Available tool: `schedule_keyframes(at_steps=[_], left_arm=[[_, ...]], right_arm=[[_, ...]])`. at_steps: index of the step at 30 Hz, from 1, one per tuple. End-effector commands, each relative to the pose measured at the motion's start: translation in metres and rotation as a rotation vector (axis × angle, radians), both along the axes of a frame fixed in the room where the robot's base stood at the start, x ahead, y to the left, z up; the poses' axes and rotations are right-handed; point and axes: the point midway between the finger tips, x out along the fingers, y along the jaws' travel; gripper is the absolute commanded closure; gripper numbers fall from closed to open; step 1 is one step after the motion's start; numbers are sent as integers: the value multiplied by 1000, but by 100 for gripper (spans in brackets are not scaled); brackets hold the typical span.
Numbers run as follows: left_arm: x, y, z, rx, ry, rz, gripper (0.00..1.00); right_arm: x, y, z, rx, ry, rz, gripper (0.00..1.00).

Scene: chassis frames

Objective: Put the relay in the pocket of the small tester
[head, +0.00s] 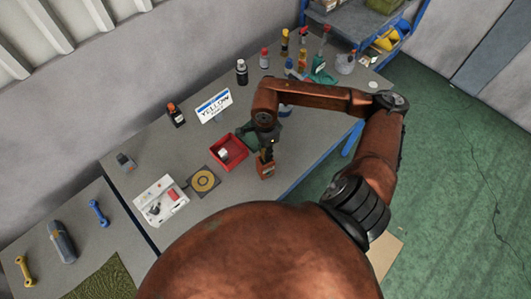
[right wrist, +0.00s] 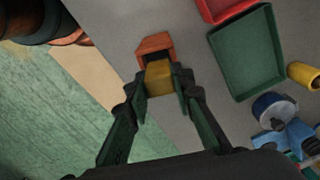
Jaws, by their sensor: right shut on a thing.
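My right gripper (head: 266,154) is shut on a small yellow block, which I take as the relay (right wrist: 159,79); its fingers hold the block from both sides in the right wrist view. An orange-red box (right wrist: 155,45), perhaps the small tester, stands on the table just beyond the relay and overlaps it in that view. I cannot tell whether they touch, and its pocket is not clear. The box also shows below the gripper in the head view (head: 266,171). My left gripper is not in view.
A red tray (head: 241,149) holding a small pale thing is left of the gripper. A green tray (right wrist: 250,56) is near it. A round brown disc on a dark mat (head: 204,181), a white panel (head: 148,192) and a sign (head: 214,106) stand further left. Several bottles stand at the back.

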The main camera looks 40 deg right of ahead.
Motion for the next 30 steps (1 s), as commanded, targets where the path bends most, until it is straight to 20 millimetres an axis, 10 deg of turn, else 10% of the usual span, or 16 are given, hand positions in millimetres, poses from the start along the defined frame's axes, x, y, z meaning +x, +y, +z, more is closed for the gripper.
schedule_keyframes(at_steps=[17, 18, 30], left_arm=[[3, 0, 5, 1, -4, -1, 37], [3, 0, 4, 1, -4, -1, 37], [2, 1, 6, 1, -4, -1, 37]], right_arm=[[-1, 1, -25, 1, 1, 1, 100], [-1, 1, -25, 1, 2, 1, 78], [-1, 1, -23, 1, 1, 1, 61]])
